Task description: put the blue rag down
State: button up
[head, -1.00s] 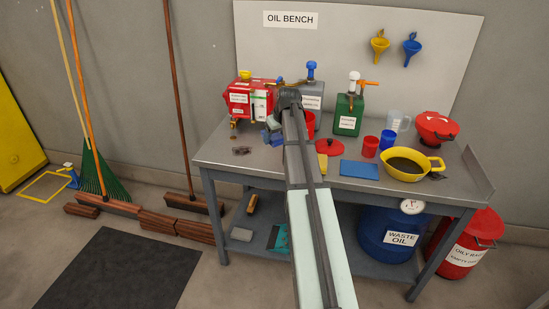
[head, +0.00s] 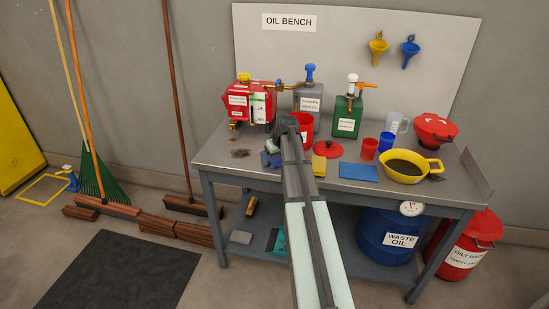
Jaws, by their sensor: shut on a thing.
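The blue rag (head: 269,160) is a small bunched blue shape below the end of my arm in the head view, over the left half of the bench top. My gripper (head: 273,150) is shut on it. My wrist covers part of the rag and the fingertips are hard to make out. I cannot tell whether the rag touches the bench (head: 213,155).
A red pot (head: 305,122) stands close behind my wrist, with the red can (head: 240,105) and grey pump can (head: 308,95) beyond. A yellow sponge (head: 319,166), red lid (head: 328,149) and flat blue sheet (head: 358,172) lie to the right. Dark scraps (head: 240,153) lie left.

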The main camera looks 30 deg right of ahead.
jog(key=shift+f, duration=0.35)
jog(key=o, duration=0.7)
jog(key=shift+s+f, duration=0.1)
jog(key=shift+a, duration=0.1)
jog(key=shift+r, duration=0.25)
jog(key=v, duration=1.2)
jog(key=shift+r, duration=0.25)
